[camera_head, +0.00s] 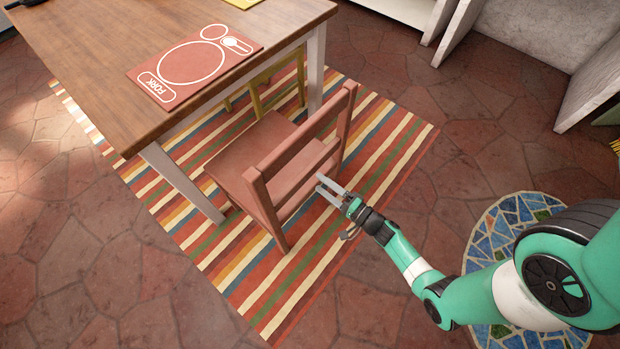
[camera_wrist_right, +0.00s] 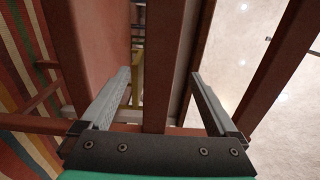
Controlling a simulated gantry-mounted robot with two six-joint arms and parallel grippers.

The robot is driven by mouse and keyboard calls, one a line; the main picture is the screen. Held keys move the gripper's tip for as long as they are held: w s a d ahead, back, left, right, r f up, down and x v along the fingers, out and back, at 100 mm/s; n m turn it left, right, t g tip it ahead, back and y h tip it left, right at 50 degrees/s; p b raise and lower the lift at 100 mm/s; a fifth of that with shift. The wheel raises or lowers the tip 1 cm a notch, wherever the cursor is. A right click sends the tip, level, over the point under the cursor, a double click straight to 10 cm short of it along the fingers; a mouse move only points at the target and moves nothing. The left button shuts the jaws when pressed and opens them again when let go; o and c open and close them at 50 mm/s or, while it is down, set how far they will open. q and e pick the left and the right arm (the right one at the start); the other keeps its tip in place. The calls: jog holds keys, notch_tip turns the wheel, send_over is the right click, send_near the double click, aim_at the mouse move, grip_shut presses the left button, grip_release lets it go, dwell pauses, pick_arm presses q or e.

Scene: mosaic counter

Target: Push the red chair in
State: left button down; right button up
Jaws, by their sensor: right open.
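The red chair (camera_head: 264,160) stands upright on the striped rug, its seat front partly under the edge of the wooden table (camera_head: 110,60). Its backrest faces my right arm. My right gripper (camera_head: 325,186) is open at the chair's backrest, behind its lower part. In the right wrist view the two fingers (camera_wrist_right: 160,85) are spread on either side of a red chair bar (camera_wrist_right: 158,60); I cannot tell whether they touch it. My left gripper is not in view.
The striped rug (camera_head: 390,150) lies under table and chair. A yellow chair (camera_head: 268,88) is partly hidden beyond the table leg. A red placemat (camera_head: 195,62) lies on the table. A round mosaic (camera_head: 490,235) is at the lower right. White shelving stands along the upper right.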

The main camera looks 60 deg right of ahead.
aim_at(310, 174)
jog(key=b+x, duration=0.1)
jog(key=x, duration=0.5)
jog(key=shift+d, duration=0.2)
jog(key=shift+w, duration=0.55)
jog(key=shift+r, duration=0.15)
grip_shut()
